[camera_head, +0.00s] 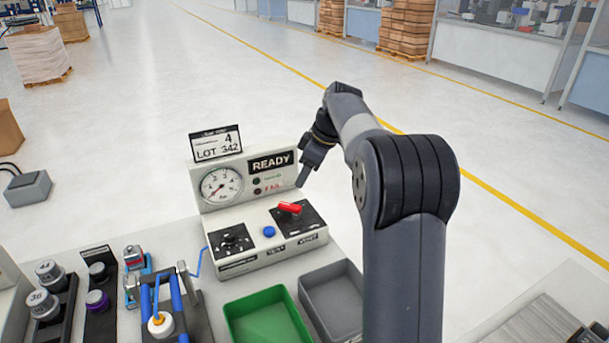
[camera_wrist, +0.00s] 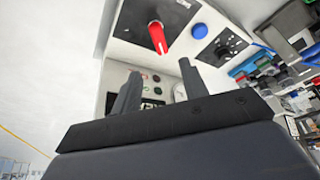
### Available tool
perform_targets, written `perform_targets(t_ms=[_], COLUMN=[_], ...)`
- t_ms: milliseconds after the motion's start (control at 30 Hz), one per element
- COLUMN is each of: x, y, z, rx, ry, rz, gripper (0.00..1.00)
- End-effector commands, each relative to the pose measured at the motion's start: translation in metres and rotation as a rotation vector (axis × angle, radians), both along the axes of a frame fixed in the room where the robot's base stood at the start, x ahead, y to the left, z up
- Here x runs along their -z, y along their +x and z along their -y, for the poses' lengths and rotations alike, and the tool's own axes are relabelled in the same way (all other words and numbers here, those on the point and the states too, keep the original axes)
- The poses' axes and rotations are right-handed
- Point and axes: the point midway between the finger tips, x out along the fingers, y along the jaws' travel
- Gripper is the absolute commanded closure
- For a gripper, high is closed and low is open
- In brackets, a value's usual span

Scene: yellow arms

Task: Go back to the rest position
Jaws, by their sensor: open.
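My gripper (camera_head: 303,176) hangs from my dark grey arm in front of the right side of a white test box in the head view. The test box (camera_head: 290,255) has a gauge (camera_head: 221,186), a READY display (camera_head: 270,163), a red lever (camera_head: 290,208) and a blue button (camera_head: 269,231). In the wrist view my gripper (camera_wrist: 160,85) has its two fingers apart with nothing between them. The red lever (camera_wrist: 158,38) and blue button (camera_wrist: 199,31) show beyond the fingertips, apart from them. The gripper partly hides the gauge and display in the wrist view.
A green bin (camera_head: 268,316) and a grey bin (camera_head: 333,300) stand in front of the test box.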

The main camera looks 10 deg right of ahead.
Motion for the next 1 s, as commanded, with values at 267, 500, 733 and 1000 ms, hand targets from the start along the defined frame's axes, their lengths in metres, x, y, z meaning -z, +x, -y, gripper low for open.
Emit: perform_targets(t_ms=[267, 500, 733, 1000], x=[0.012, 0.052, 0.088, 0.100], y=[0.002, 0.011, 0.019, 0.023], z=[-0.004, -0.018, -0.031, -0.035], rx=[-0.001, -0.001, 0.000, 0.030], ry=[0.001, 0.001, 0.000, 0.000], rz=[-0.004, -0.005, -0.004, 0.000], gripper=[0.58, 0.58, 0.58, 0.58])
